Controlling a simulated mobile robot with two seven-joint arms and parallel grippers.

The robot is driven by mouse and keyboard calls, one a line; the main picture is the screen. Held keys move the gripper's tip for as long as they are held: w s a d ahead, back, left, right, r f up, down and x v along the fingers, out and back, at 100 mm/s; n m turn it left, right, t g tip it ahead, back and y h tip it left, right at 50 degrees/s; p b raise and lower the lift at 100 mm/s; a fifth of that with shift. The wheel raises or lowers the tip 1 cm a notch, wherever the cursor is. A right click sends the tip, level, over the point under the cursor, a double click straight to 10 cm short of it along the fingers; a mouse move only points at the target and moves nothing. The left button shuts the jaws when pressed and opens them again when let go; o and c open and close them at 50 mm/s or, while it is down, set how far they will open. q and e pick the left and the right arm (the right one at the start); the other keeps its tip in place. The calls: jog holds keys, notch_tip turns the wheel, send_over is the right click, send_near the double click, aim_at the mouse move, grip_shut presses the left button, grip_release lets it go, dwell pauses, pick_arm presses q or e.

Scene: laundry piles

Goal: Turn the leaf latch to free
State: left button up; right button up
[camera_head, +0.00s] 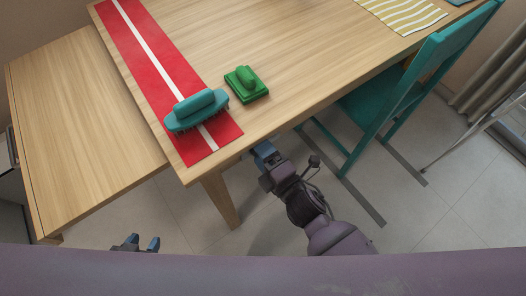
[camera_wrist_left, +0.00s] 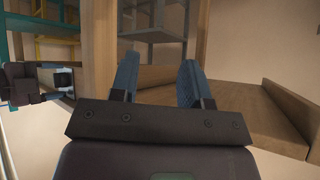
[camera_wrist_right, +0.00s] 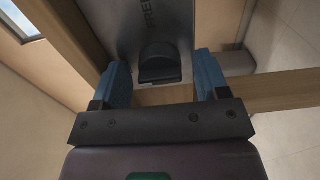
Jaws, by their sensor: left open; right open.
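A grey metal plate (camera_wrist_right: 172,22) with "FREE" lettering is on the table's underside in the right wrist view. A dark rounded latch knob (camera_wrist_right: 160,64) sits on it. My right gripper (camera_wrist_right: 161,66) is open, with a blue finger on each side of the knob; I cannot tell if they touch it. In the head view my right gripper (camera_head: 264,153) is at the table's front edge, and the latch is hidden. The table leaf (camera_head: 75,115) is at the left. My left gripper (camera_head: 136,243) is open and empty below the leaf; it also shows in the left wrist view (camera_wrist_left: 159,65).
A teal chair (camera_head: 400,90) stands to the right. A table leg (camera_head: 220,200) is left of my right arm.

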jog(key=shift+c, duration=0.4)
jog(key=c, duration=0.8)
jog(key=shift+c, duration=0.2)
